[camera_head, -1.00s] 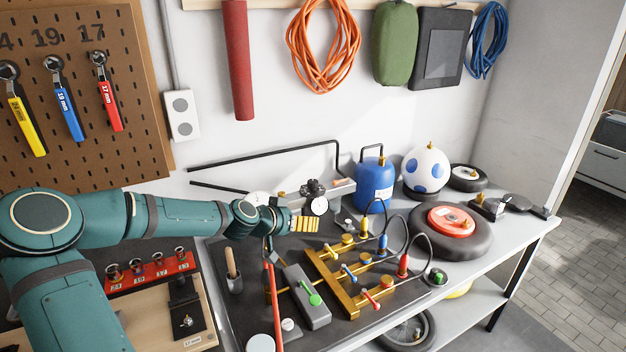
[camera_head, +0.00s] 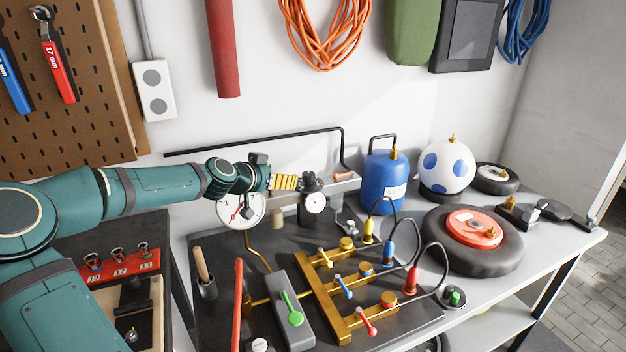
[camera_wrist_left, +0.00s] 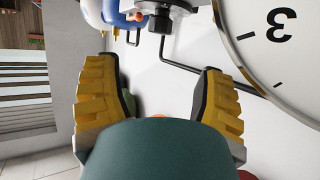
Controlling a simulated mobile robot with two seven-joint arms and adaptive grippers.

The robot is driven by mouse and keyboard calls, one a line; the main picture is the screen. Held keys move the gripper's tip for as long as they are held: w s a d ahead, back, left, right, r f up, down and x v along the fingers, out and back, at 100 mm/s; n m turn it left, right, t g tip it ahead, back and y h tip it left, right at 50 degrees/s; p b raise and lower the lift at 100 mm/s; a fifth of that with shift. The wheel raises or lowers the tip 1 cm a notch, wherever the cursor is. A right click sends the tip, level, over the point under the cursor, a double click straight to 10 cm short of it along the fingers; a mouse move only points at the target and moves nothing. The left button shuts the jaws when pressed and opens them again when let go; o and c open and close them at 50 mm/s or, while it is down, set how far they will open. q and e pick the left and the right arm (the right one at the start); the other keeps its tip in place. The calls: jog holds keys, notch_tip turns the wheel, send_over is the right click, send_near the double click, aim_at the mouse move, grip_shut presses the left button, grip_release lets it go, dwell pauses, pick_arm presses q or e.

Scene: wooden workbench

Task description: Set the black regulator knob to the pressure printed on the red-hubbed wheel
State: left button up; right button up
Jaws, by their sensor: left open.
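The black regulator knob (camera_head: 311,181) sits on the regulator above a small white gauge (camera_head: 314,202), against the back of the bench. My left gripper (camera_head: 286,182) has yellow fingers and is just left of the knob at about its height. In the left wrist view the left gripper (camera_wrist_left: 157,68) is open and empty, and a dark knob-like part (camera_wrist_left: 160,8) shows beyond the fingers at the top. The red-hubbed wheel (camera_head: 448,252) lies flat at the right of the bench. Its hub label is too small to read. My right gripper is not in view.
A large white dial gauge (camera_head: 236,212) is below my left wrist; its rim and a "3" show close in the left wrist view (camera_wrist_left: 275,35). A blue tank (camera_head: 384,182) stands right of the regulator. A brass manifold (camera_head: 325,290) with coloured levers is in front.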

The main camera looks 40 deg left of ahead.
aim_at(307, 174)
pick_arm(q)
jog(key=shift+b+x, duration=0.65)
jog(key=shift+x, duration=6)
jog(key=shift+r, duration=0.1)
jog(key=shift+c, duration=0.2)
jog(key=c, duration=1.1)
